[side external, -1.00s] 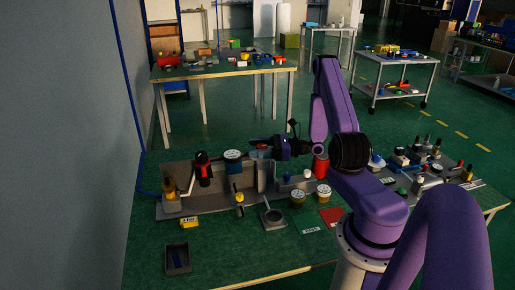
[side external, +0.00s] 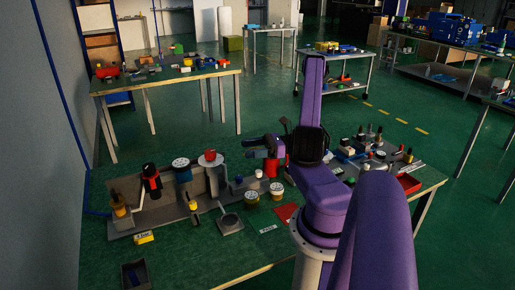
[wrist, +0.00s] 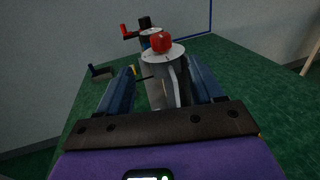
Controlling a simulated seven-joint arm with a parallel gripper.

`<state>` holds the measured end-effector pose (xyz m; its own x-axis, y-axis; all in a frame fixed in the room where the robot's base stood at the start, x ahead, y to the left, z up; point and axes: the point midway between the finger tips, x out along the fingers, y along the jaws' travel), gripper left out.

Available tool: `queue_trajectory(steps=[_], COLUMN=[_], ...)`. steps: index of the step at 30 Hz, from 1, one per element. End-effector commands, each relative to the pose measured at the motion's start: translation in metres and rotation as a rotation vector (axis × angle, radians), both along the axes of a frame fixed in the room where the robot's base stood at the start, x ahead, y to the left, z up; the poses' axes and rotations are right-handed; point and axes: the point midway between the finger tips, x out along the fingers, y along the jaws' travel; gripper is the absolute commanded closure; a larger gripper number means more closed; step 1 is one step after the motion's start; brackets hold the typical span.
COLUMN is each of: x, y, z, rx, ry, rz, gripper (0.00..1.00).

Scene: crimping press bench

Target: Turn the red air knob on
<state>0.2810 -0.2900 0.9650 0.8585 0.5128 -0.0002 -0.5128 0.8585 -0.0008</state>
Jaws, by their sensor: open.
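The red air knob (side external: 210,155) sits on a white round dial plate on top of a grey post, at the right of the row of bench controls. In the wrist view, the red knob (wrist: 161,42) and its white dial (wrist: 162,55) are ahead, beyond the fingertips. Small dark marks show on the dial, too small to read. My gripper (side external: 252,146) is to the right of the knob, apart from it, pointing left. In the wrist view, my gripper (wrist: 161,85) has its two blue fingers spread with nothing gripped between them.
A blue control with a white top (side external: 181,163) and a black-and-red one (side external: 151,181) stand left of the knob. A grey wall runs along the left; a dark tray (side external: 135,273) lies at the front.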

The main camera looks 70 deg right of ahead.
Motion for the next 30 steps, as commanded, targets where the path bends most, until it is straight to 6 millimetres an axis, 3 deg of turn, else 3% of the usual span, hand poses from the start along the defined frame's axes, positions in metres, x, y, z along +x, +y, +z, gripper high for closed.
queue_trajectory(steps=[7,22,26,30], x=[-0.017,-0.016,-0.005,0.012], y=[-0.010,-0.008,0.009,0.050], z=[0.000,0.001,0.006,0.017], rx=[0.001,-0.003,-0.041,-0.134], ry=[0.001,0.002,0.013,0.031], rz=[0.000,0.014,0.119,0.358], gripper=[0.33,0.33,0.33,0.33])
